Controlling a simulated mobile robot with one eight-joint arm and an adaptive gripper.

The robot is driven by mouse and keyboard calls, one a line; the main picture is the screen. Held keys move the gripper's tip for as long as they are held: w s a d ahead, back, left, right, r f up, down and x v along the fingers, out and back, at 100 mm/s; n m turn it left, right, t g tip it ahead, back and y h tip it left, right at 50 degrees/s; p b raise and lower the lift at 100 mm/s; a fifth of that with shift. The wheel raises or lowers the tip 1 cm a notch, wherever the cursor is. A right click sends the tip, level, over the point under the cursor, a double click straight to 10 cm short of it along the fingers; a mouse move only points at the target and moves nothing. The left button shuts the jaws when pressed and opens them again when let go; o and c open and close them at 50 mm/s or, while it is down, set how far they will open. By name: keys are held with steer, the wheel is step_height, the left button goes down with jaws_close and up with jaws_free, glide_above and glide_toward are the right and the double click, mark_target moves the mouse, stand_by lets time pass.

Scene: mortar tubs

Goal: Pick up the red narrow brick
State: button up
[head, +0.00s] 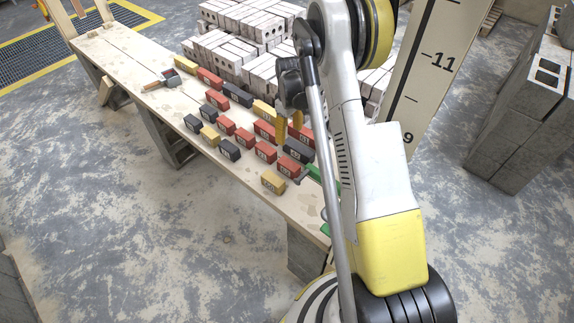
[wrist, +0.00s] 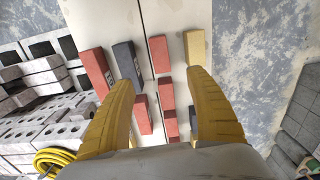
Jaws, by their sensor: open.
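Several red bricks lie among dark and yellow ones on a plank bench; I cannot tell for certain which is the narrow one. In the head view, red bricks include one (head: 265,150) at the near edge, one (head: 303,136) right of my gripper, and one (head: 210,76) farther off. My gripper (head: 289,124) points down over the right part of the rows, open and empty. In the wrist view my gripper (wrist: 160,82) has its yellow fingers wide apart. Between them show a slim red brick (wrist: 159,53) and smaller red ones (wrist: 166,92) (wrist: 143,113). A larger red brick (wrist: 94,70) lies left of the fingers.
Dark bricks (head: 230,149) and yellow bricks (head: 273,181) stand close around the red ones. The pale wooden bench (head: 110,48) has bare room at its far left end. Grey block stacks (head: 240,45) stand behind it. A tall marked board (head: 425,65) stands right.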

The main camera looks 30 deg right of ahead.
steer(key=f, duration=0.1)
steer(key=b, duration=0.9)
glide_above(289, 164)
step_height(289, 164, down, 8)
steer(key=shift+s+f, duration=0.1)
steer(key=shift+s, duration=0.05)
step_height(289, 164, down, 5)
steer(key=shift+f+b, duration=0.1)
steer(key=shift+b, duration=0.7)
steer(key=f+b, duration=0.2)
steer(key=f, duration=0.1)
steer(key=f+b, duration=0.1)
steer(key=f, duration=0.1)
steer(key=shift+w+f, duration=0.1)
steer(key=shift+w, duration=0.15)
jaws_close()
